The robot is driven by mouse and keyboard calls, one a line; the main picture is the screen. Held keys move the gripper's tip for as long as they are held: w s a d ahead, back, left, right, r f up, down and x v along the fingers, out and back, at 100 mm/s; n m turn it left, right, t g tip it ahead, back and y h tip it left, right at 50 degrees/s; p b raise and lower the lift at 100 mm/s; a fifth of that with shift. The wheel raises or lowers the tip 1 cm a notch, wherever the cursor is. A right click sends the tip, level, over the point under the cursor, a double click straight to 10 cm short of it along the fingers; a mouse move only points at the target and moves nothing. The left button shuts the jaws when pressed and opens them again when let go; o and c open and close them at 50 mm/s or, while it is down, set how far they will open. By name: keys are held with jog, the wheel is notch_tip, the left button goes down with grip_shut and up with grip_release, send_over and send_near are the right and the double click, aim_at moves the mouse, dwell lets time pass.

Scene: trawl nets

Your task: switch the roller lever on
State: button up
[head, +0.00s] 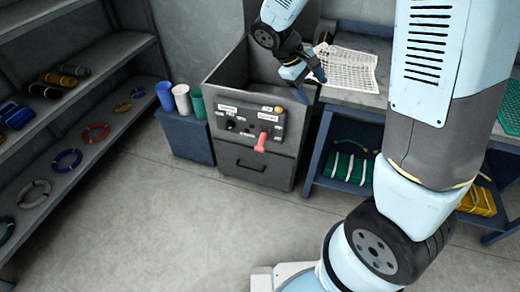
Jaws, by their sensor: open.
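A grey cabinet (228,159) with an open bin on top carries a control panel on its front. A red lever (261,142) on the panel's right half hangs with its handle pointing down. Small white labels sit above the controls, too small to read. A dark knob (230,125) is on the panel's left half. My gripper (307,86) is above and to the right of the lever, near the cabinet's right edge, apart from the lever. It is open, with nothing visible in it; its fingers are small and partly hidden by my wrist.
A workbench (370,96) with white netting (345,68) stands right of the cabinet. Blue, white and green cups (182,99) stand on a blue box (186,137) to its left. Shelves with rope coils line the left wall. The floor (170,215) in front is clear.

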jog(key=w+a+f+n+t+h, duration=0.1)
jog(key=w+a+f+n+h, duration=0.25)
jog(key=f, duration=0.45)
jog(key=n+t+h, duration=0.1)
jog(key=n+t, duration=0.9)
jog(key=n, duration=0.2)
send_near(258, 151)
jog(key=s+d+r, duration=0.2)
jog(key=d+r, duration=0.4)
jog(key=r, duration=0.3)
notch_tip(258, 151, down, 11)
jog(key=s+a+n+t+y, duration=0.25)
jog(key=n+t+y, duration=0.3)
jog(key=n, duration=0.35)
jog(key=shift+m, duration=0.25)
jog(key=x, duration=1.4)
jog(key=shift+a, duration=0.15)
jog(key=shift+c, duration=0.3)
jog(key=c, duration=1.3)
jog(key=shift+a, duration=0.1)
jog(key=shift+c, duration=0.3)
